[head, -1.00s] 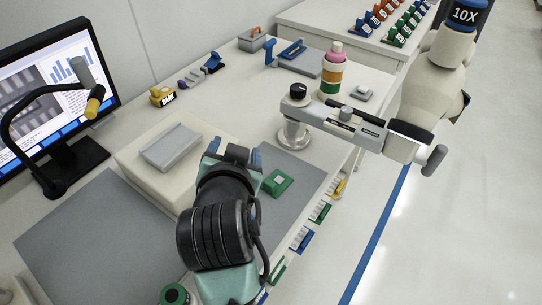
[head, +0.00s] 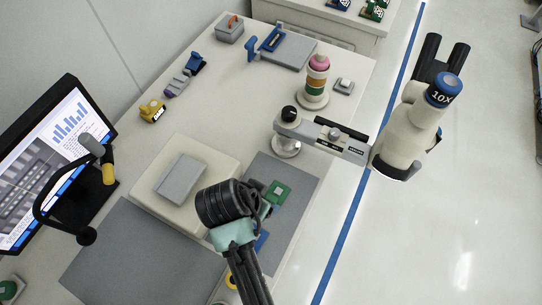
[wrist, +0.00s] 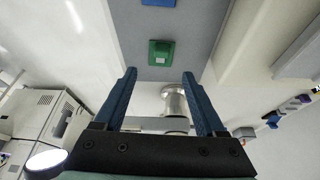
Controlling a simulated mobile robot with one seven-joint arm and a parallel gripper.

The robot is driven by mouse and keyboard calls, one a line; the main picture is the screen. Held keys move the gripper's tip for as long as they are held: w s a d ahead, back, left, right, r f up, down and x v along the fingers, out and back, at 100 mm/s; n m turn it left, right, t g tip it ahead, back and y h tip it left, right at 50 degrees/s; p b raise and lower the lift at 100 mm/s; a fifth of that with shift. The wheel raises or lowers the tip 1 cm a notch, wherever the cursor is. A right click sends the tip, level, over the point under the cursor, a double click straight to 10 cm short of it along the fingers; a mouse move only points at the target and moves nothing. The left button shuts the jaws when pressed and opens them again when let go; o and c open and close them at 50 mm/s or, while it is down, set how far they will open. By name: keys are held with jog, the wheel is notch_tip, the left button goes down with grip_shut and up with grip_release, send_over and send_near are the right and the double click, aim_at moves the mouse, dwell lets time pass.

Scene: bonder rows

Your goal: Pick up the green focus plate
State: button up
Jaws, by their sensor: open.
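The green focus plate (head: 278,192) lies flat on the grey mat (head: 303,180), a square green plate with a pale centre. In the wrist view the green plate (wrist: 161,52) shows just beyond and between the fingertips, apart from them. My gripper (wrist: 159,74) is open and empty, its two blue fingers spread. In the head view my dark wrist hides most of the gripper, which is just left of the green plate. A blue plate (head: 262,240) lies nearer on the same mat; it also shows in the wrist view (wrist: 158,3).
A cream block (head: 155,201) with a grey slab (head: 181,179) stands left of my wrist. A microscope (head: 408,130) on a round metal post (head: 286,147) stands behind the mat. A monitor (head: 50,160) and lamp (head: 62,190) are at the left.

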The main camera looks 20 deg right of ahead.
aim_at(271, 199)
jog(key=shift+p+x, duration=0.6)
jog(key=shift+x, duration=4.6)
jog(key=shift+w, duration=0.2)
jog(key=shift+r, duration=0.1)
grip_shut()
